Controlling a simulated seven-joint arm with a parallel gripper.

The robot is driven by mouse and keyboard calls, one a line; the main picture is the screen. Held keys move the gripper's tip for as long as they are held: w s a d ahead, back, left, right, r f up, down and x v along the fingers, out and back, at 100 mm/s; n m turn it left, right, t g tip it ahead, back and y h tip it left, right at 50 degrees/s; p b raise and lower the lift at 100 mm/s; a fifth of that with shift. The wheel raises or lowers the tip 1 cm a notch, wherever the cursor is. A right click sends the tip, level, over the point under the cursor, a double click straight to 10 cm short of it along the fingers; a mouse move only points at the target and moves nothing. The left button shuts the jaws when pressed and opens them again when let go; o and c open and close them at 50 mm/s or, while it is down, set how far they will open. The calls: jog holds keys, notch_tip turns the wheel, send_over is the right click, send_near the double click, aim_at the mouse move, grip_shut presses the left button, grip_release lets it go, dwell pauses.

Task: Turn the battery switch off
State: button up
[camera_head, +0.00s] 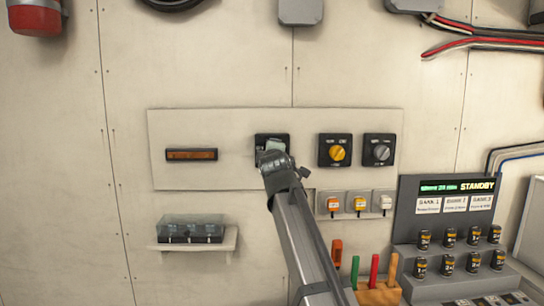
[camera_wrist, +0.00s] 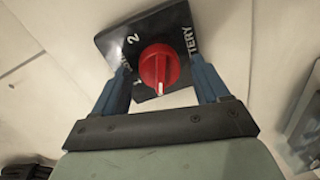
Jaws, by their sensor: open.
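The battery switch plate (camera_head: 261,138) is black and sits on the pale wall panel, mostly hidden behind my gripper in the head view. The wrist view shows the black plate (camera_wrist: 177,24) close up, with white "2" and "TERY" lettering. Its round red knob (camera_wrist: 157,66) has a raised grip with a white mark at the lower end in that picture. My gripper (camera_head: 271,148) is in front of the switch. In the wrist view my gripper (camera_wrist: 162,72) is open, with one blue finger on each side of the knob. I cannot tell whether the fingers touch it.
To the right of the switch are a yellow knob (camera_head: 338,152) and a grey knob (camera_head: 380,152) on black plates. Several small toggle switches (camera_head: 359,203) sit below. A standby display (camera_head: 457,187), upright tool handles (camera_head: 375,270) and a clear-topped box (camera_head: 192,229) are lower down.

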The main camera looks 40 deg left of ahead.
jog(key=v, duration=1.3)
jog(key=shift+s+d, duration=0.25)
jog(key=shift+s, duration=0.05)
jog(key=shift+r, duration=0.1)
